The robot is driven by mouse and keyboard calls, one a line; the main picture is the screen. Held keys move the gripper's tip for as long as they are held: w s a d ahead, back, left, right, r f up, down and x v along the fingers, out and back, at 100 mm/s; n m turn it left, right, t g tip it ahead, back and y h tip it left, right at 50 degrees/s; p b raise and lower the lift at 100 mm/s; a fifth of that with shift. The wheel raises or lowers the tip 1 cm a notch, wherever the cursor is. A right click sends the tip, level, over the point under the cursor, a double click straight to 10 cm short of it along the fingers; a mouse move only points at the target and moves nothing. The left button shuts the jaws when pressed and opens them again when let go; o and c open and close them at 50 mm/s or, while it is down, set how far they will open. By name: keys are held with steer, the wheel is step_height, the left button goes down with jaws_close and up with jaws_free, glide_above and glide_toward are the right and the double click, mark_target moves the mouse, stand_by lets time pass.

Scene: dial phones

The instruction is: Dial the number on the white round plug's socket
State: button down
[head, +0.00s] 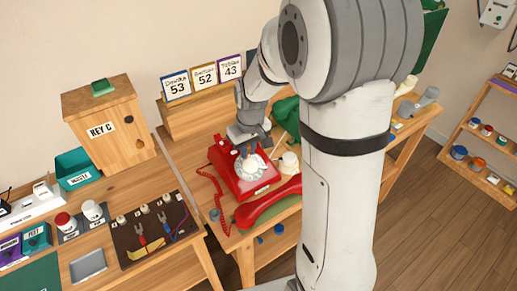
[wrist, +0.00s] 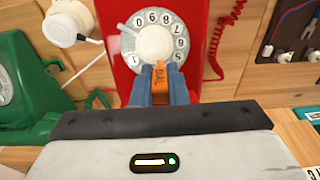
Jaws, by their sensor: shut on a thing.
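A red rotary phone (head: 238,172) stands on the wooden table. Its white dial (wrist: 155,45) faces up; several digits show around the rim, and the lower part is hidden by my gripper. My gripper (wrist: 161,75), also in the head view (head: 247,150), is shut on an orange dialling tool (wrist: 161,90) marked DIAL, at the dial's edge. I cannot tell whether its tip touches a finger hole. A white round plug-like piece with a cord (wrist: 62,28) sits on wood left of the phone. I cannot read any number on it.
The red handset (head: 268,203) lies off the phone, in front of it. A green phone (wrist: 25,85) stands beside it. Number cards (head: 203,76) reading 53, 52 and 43 stand behind.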

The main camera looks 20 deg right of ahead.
steer(key=shift+w+a+r, duration=0.2)
steer(key=shift+a+r, duration=0.05)
steer(key=shift+a, duration=0.45)
steer(key=shift+f, duration=0.15)
steer(key=shift+w+f+b, duration=0.25)
steer(key=shift+f+b, duration=0.15)
steer(key=shift+f, duration=0.05)
steer(key=shift+w+a+f+b, duration=0.15)
steer(key=shift+w+f+b, duration=0.05)
steer(key=shift+f+b, duration=0.2)
stand_by(0.4)
stand_by(0.3)
steer(key=shift+w+d+r, duration=0.1)
steer(key=shift+w+d, duration=0.25)
steer(key=shift+d, duration=0.2)
